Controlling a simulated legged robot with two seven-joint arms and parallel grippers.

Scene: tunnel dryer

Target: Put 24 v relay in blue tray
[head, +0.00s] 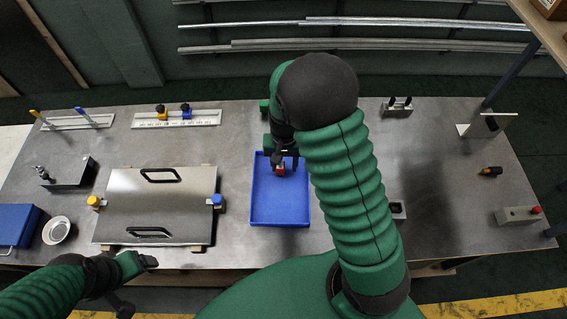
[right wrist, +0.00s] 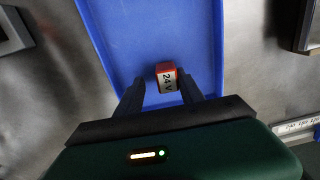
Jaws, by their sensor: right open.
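The 24 V relay (right wrist: 166,77), a small red-orange block with a pale "24 V" label, is within the blue tray (right wrist: 150,30) in the right wrist view. In the head view the relay (head: 280,170) shows at the upper part of the blue tray (head: 280,222). My right gripper (right wrist: 164,95) is open, with one finger on each side of the relay and gaps showing. Its fingertips also show over the tray in the head view (head: 283,162). My left gripper (head: 146,262) is near the table's front edge, away from the tray; its jaws are unclear.
A steel panel with two black handles (head: 160,205) lies left of the tray. A blue box (head: 16,226) and a round dish (head: 57,230) are at the far left.

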